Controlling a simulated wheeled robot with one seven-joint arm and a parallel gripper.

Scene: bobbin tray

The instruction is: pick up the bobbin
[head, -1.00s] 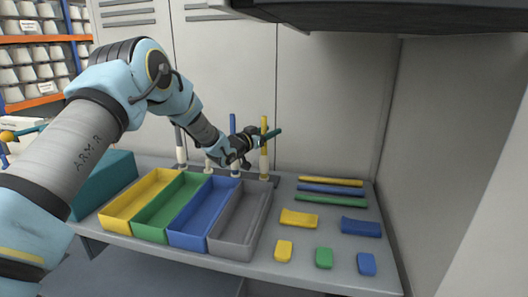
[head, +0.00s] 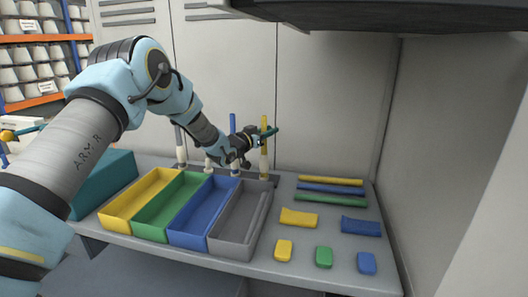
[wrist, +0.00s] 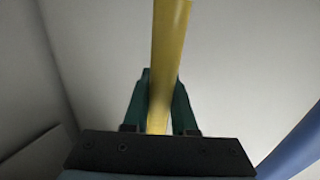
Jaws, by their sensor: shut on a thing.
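A yellow bobbin (head: 264,122) stands upright behind the grey tray, with a pale lower part near the shelf. My gripper (head: 266,134) has its dark green fingers around the upper part of this bobbin. In the wrist view the yellow bobbin (wrist: 163,85) runs between the two green fingers (wrist: 160,103), which are shut on it. It leans slightly in that view. Its lower end is not in the wrist view. In the head view it looks to be still at its place in the row, and I cannot tell whether its base is off the shelf.
A blue bobbin (head: 233,124) stands close to the left, with others farther left. In front are yellow (head: 122,226), green (head: 151,233), blue (head: 191,241) and grey (head: 232,250) trays. Coloured rods and blocks lie on the right. A wall closes the right side; a dark overhang hangs above.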

